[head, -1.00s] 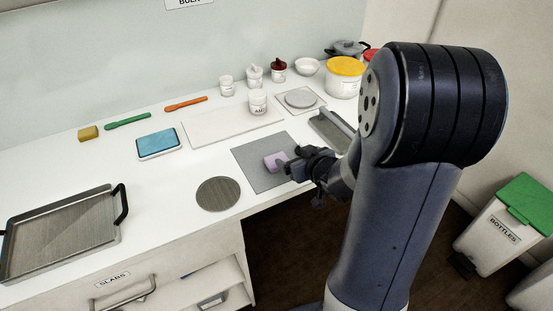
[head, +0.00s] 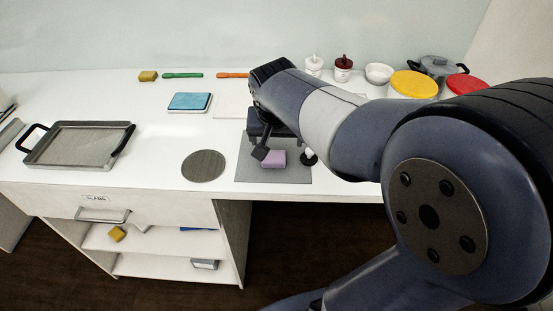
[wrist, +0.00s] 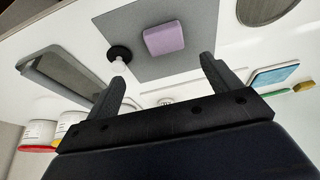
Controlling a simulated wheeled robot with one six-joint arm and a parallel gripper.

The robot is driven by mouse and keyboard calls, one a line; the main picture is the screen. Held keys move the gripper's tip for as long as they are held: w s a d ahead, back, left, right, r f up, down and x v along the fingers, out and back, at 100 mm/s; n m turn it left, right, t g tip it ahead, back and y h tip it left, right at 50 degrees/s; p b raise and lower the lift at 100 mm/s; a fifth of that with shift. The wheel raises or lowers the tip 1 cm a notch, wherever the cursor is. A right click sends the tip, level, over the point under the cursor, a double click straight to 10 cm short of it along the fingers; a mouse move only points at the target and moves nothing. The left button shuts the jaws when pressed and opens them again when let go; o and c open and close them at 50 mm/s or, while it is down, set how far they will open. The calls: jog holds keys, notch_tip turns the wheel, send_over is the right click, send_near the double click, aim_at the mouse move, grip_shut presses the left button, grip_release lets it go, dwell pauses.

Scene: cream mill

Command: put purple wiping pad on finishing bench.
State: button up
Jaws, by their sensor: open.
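The purple wiping pad (head: 273,159) lies on a grey mat (head: 245,174) on the white bench (head: 130,178). It also shows in the wrist view (wrist: 164,38), on the mat, in front of and between the lines of my fingers. My gripper (wrist: 164,76) is open and empty, with clear space between its fingers and the pad. In the head view, my gripper (head: 275,145) is just behind the pad; my arm hides part of it. I see no label naming the finishing bench.
A small black-and-white object (head: 308,157) stands close right of the pad. A round dark disc (head: 203,165) lies left of the mat. A blue pad (head: 189,102) and a metal tray (head: 80,145) are further left. Bare bench top lies between tray and disc.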

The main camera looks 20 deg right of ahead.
aim_at(274, 155)
jog(key=x, duration=0.5)
jog(key=shift+a+f, duration=0.1)
jog(key=shift+f, duration=0.05)
jog(key=shift+w+a+x, duration=0.1)
jog(key=shift+a+x, duration=0.05)
jog(key=shift+x, duration=1.2)
jog(key=shift+w+a+x, duration=0.15)
jog(key=shift+x, duration=1.25)
jog(key=shift+c, duration=0.3)
jog(key=c, duration=1.1)
